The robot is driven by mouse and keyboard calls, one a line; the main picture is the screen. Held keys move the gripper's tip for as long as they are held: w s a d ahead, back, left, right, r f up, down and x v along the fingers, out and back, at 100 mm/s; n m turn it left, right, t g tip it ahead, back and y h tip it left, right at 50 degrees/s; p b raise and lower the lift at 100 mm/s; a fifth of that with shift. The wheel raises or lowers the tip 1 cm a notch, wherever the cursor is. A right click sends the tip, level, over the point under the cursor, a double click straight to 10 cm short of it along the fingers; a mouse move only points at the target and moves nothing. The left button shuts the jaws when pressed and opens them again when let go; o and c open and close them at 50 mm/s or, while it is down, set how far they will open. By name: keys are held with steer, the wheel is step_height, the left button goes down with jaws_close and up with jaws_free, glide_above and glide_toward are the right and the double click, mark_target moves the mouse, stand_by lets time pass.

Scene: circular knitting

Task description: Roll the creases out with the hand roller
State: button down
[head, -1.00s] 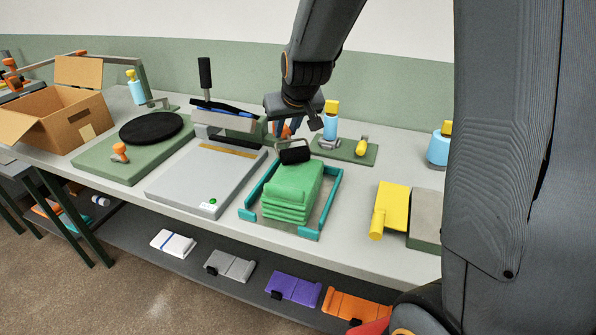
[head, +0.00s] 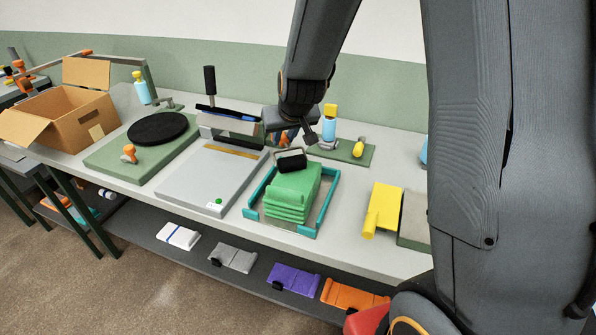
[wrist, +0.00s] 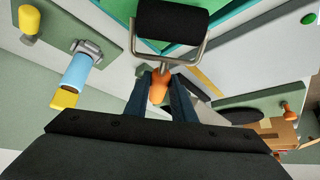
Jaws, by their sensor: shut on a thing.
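The hand roller has a black cylinder (head: 291,160), a metal frame and an orange handle (wrist: 158,88). My gripper (wrist: 160,95) is shut on the orange handle. In the head view the gripper (head: 288,138) is partly hidden behind the arm and roller. The black cylinder is at the far end of a stack of folded green fabric (head: 292,190). I cannot tell whether it touches the fabric. The stack sits in a teal corner frame (head: 253,215) on the bench. In the wrist view the roller cylinder (wrist: 172,22) is at the top, with green fabric beyond it.
Left of the stack is a grey press with a raised lever (head: 210,85). A blue bottle (head: 329,130) stands behind on a green board. A yellow piece (head: 382,205) lies right. An open cardboard box (head: 65,118) is far left. Folded pieces lie on the lower shelf (head: 205,265).

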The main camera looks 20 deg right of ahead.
steer(key=c, duration=1.8)
jaws_free()
steer(key=shift+o, duration=0.2)
steer(key=shift+r+p, duration=0.35)
steer(key=shift+p, duration=0.1)
jaws_close()
steer(key=shift+f, duration=0.25)
steer(key=shift+b, duration=0.4)
